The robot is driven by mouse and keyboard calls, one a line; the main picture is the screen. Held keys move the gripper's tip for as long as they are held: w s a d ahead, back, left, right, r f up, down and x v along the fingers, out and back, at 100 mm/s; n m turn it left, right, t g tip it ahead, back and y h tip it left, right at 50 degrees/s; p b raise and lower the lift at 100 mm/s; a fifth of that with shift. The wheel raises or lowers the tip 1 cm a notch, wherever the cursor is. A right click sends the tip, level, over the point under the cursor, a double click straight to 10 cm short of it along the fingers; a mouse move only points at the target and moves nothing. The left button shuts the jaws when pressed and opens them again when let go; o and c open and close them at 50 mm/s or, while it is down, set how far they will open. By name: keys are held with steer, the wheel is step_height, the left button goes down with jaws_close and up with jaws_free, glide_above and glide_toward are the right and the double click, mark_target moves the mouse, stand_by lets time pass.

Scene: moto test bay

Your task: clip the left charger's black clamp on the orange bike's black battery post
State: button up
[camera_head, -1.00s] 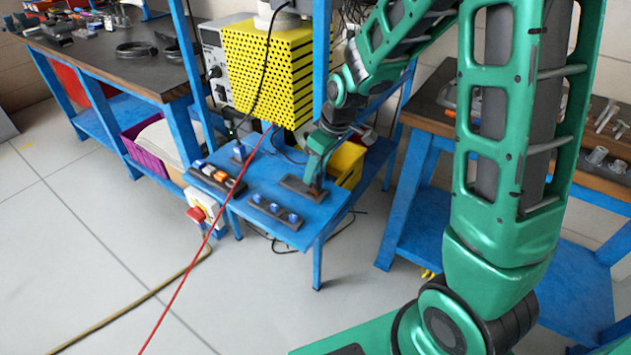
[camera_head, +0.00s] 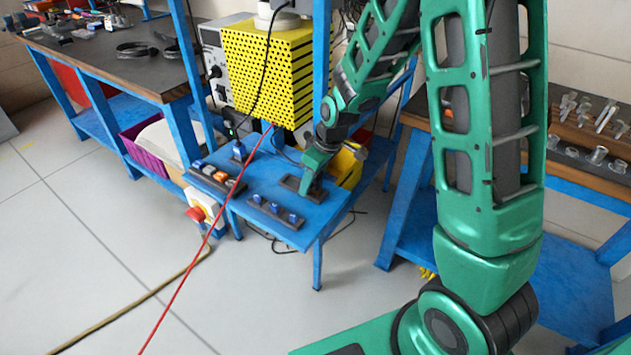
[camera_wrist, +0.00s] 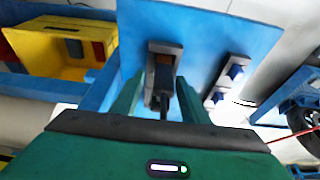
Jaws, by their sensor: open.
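My gripper (camera_head: 308,184) is low over the blue table, at a dark holder (camera_head: 291,183). In the wrist view my gripper (camera_wrist: 159,82) is open, with one green finger on each side of a dark clamp-like piece (camera_wrist: 163,76). That piece has a brownish patch and stands at the dark holder (camera_wrist: 166,47); I cannot tell whether the fingers touch it. A grey box with knobs (camera_head: 212,62) stands beside a yellow perforated box (camera_head: 262,70); I cannot tell which is the left charger. I cannot make out the orange bike or its battery post.
A yellow bin (camera_wrist: 50,50) is close behind. A red cable (camera_head: 195,262) runs down to the floor. A workbench (camera_head: 580,140) stands at right.

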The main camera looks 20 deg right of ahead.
jaws_close()
steer(key=shift+r, duration=0.15)
steer(key=shift+r, duration=0.25)
step_height(320, 180, up, 4)
steer(key=shift+f, duration=0.1)
steer(key=s+a+r, duration=0.1)
steer(key=a+r, duration=0.5)
steer(key=a, duration=0.5)
steer(key=shift+s+a+r, duration=0.25)
steer(key=shift+a, duration=0.05)
